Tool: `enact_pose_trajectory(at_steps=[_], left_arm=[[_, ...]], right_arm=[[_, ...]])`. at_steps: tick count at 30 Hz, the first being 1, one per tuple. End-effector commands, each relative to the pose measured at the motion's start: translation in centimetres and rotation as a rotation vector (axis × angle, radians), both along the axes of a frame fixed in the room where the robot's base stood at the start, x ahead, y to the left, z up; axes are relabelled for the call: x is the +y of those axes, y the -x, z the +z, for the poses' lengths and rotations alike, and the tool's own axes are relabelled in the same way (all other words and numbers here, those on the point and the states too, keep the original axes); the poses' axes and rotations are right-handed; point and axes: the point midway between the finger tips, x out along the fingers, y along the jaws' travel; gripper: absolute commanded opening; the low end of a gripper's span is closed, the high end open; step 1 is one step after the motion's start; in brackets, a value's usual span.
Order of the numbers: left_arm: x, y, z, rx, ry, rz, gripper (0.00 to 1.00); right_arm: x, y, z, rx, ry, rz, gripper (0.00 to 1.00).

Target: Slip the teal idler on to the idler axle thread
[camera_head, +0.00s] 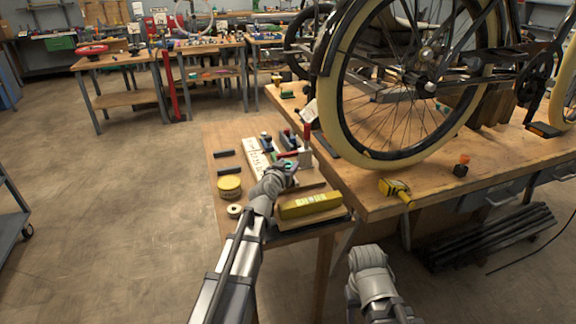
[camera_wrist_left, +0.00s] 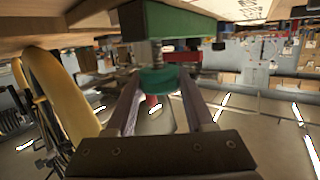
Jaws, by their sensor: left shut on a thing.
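The teal idler (camera_wrist_left: 158,80) is a small round piece held between the two fingers of my left gripper (camera_wrist_left: 157,92). The wrist picture is upside down, with the table at its top. A metal axle thread (camera_wrist_left: 156,53) runs from a green block (camera_wrist_left: 175,22) toward the idler and meets its face. I cannot tell how far the thread is inside the idler's bore. In the head view my left gripper (camera_head: 289,166) is over the small side table and mostly hides the idler. My right wrist shows at the bottom; its fingers are hidden.
A yellow box (camera_head: 310,205), a yellow tin (camera_head: 229,186) and a cream roll (camera_head: 235,211) sit near my left arm. A bicycle wheel (camera_head: 345,130) stands on the larger bench to the right. A yellow tool (camera_head: 396,190) lies there.

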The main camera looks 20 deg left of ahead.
Motion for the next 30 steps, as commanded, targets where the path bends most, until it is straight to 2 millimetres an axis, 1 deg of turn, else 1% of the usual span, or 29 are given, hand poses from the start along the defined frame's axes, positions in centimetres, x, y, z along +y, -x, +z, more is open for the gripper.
enact_pose_trajectory(at_steps=[19,30], left_arm=[[0.0,0.0,-1.7,0.000,0.000,0.000,0.00],[-0.2,0.4,-3.0,0.005,0.000,-0.005,0.00]], right_arm=[[0.0,0.0,-1.7,0.000,0.000,0.000,0.50],[0.0,0.0,-2.9,0.000,0.000,0.000,0.50]])
